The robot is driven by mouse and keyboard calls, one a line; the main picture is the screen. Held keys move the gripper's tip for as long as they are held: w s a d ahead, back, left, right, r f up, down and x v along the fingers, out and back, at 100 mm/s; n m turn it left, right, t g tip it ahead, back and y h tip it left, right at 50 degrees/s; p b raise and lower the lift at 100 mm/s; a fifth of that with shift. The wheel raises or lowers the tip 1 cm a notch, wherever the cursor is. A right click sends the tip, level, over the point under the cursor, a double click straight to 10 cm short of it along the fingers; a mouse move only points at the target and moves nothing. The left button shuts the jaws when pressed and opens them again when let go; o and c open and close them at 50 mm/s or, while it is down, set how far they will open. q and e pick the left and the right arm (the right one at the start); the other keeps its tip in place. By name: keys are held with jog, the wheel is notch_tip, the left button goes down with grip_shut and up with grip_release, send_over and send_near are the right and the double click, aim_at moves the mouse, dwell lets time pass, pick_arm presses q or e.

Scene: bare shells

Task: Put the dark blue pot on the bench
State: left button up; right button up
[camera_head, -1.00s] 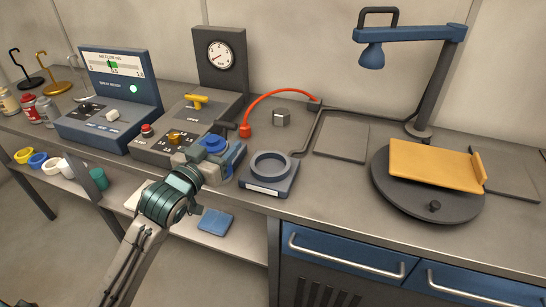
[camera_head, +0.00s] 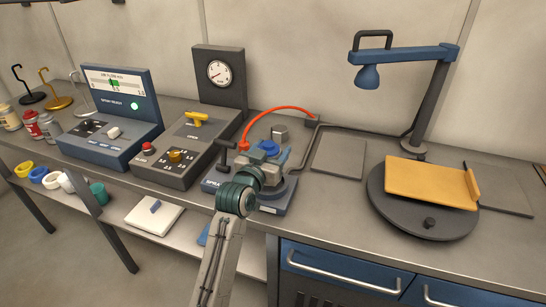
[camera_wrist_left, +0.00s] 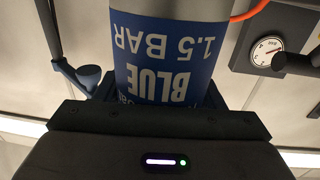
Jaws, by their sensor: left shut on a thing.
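My left gripper (camera_head: 266,156) is shut on the dark blue pot. The pot's blue top (camera_head: 270,147) shows between the fingers in the head view. In the left wrist view the pot (camera_wrist_left: 170,55) is a grey cylinder with a dark blue label reading "BLUE 1.5 BAR", upside down in the picture. The gripper and pot are in front of the ring fixture (camera_head: 277,207) on the bench (camera_head: 340,205) and hide most of it. I cannot tell whether the pot is in the ring or above it. My right gripper is not in view.
The control box with a yellow handle (camera_head: 198,120) stands left of my gripper. A red hose (camera_head: 283,109) arches behind it, near a hex block (camera_head: 279,131). A flat grey plate (camera_head: 338,158) and a turntable with an orange bracket (camera_head: 425,184) are to the right.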

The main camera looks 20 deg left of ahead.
pick_arm(q)
jog(key=f, duration=0.1)
jog(key=p, duration=0.1)
jog(key=f, duration=0.1)
jog(key=shift+w+d+f+p, duration=0.25)
jog(key=shift+d+f+p, duration=0.05)
jog(key=shift+f, duration=0.4)
jog(key=o, duration=1.2)
jog(key=shift+s, duration=0.1)
